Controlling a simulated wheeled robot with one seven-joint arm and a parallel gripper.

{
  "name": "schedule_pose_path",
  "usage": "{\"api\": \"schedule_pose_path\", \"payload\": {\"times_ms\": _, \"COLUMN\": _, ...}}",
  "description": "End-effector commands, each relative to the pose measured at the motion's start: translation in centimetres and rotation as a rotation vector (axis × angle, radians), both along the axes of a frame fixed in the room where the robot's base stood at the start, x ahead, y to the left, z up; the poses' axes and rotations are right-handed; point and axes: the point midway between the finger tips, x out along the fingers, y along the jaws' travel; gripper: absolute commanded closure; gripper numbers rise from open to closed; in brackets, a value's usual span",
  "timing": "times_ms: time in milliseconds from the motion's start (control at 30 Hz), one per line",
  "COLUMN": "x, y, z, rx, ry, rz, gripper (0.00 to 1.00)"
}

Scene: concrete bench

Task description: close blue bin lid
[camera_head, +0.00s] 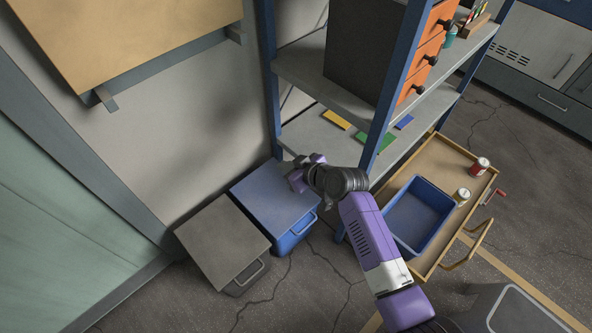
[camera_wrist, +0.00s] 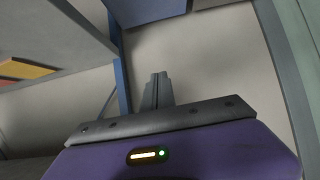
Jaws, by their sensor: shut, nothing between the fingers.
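The blue bin (camera_head: 296,234) stands on the floor against the wall in the head view. Its blue lid (camera_head: 268,196) lies flat over the top, looking closed, with a handle at the front right edge. My gripper (camera_head: 298,176) is above the lid's back right part; whether it touches the lid cannot be told. In the wrist view the fingers (camera_wrist: 158,78) are together and empty, pointing toward the pale wall. The bin does not clearly show in the wrist view.
A grey lidded bin (camera_head: 222,240) stands close on the left. A shelf unit (camera_head: 345,103) with a blue post rises behind and right of my gripper. A wooden cart (camera_head: 445,160) holding a blue tub (camera_head: 418,212) stands at right. Cracked floor is free in front.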

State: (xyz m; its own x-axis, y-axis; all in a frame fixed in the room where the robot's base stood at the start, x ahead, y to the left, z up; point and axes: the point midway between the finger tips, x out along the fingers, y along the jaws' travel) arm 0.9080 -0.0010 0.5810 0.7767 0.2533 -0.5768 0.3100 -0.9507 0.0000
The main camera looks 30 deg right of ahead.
Motion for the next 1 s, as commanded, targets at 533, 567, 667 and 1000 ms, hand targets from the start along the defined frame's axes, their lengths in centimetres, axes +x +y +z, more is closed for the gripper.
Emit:
{"api": "schedule_pose_path", "payload": {"times_ms": 533, "x": -1.7, "y": -0.6, "z": -3.3, "rx": 0.001, "ry": -0.001, "rz": -0.001, "gripper": 1.00}}
{"api": "schedule_pose_path", "payload": {"times_ms": 567, "x": -1.7, "y": -0.6, "z": -3.3, "rx": 0.001, "ry": -0.001, "rz": -0.001, "gripper": 1.00}}
{"api": "schedule_pose_path", "payload": {"times_ms": 667, "x": -1.7, "y": -0.6, "z": -3.3, "rx": 0.001, "ry": -0.001, "rz": -0.001, "gripper": 1.00}}
{"api": "schedule_pose_path", "payload": {"times_ms": 1000, "x": -2.0, "y": -0.7, "z": -3.8, "rx": 0.003, "ry": -0.008, "rz": -0.001, "gripper": 1.00}}
